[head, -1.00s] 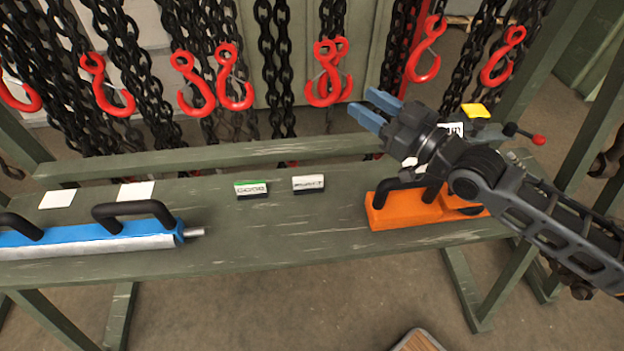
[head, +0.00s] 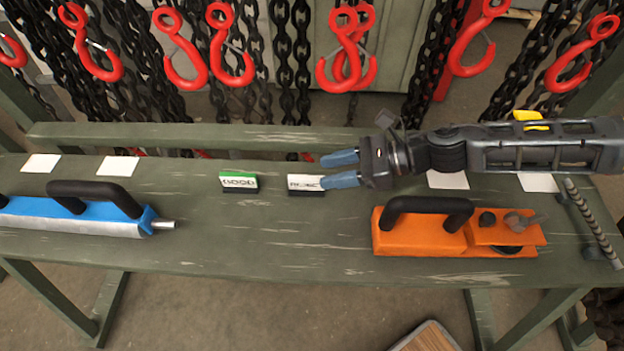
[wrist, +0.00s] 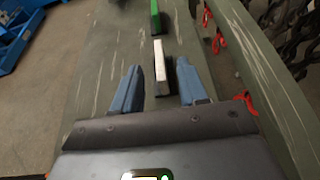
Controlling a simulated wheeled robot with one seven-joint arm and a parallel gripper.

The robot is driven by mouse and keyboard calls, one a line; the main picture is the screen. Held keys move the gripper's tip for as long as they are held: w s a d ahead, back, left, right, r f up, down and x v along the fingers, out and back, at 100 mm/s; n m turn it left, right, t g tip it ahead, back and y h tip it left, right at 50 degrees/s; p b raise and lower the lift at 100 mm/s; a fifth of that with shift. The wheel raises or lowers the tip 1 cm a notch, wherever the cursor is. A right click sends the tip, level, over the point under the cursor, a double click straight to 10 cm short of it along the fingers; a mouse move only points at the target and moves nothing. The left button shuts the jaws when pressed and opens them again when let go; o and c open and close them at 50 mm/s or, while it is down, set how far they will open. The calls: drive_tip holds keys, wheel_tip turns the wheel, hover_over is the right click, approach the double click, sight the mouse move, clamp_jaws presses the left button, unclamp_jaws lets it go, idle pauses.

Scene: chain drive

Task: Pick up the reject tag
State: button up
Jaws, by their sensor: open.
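The reject tag (head: 305,184) is a small white block with dark lettering and a dark base, standing on the green bench (head: 300,240). The wrist view shows it as a pale upright strip (wrist: 161,68) lying between and just ahead of the two blue fingertips. My gripper (head: 342,170) is open and empty, with its blue fingers pointing left at the tag's right end. In the head view the nearer fingertip overlaps the tag's right edge; I cannot tell whether it touches. My gripper also shows in the wrist view (wrist: 158,85).
A similar green-topped tag (head: 239,182) stands just left of the reject tag. An orange tool (head: 400,237) with a black handle sits below my arm, and a blue tool (head: 90,222) lies at left. Red hooks (head: 345,50) on black chains hang behind the bench.

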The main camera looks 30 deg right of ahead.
sight(308, 177)
drive_tip(key=shift+p+x, duration=0.55)
drive_tip(key=shift+x, duration=3.35)
drive_tip(key=shift+s+f, duration=0.1)
drive_tip(key=shift+f, duration=0.05)
drive_tip(key=shift+c, duration=0.3)
clamp_jaws()
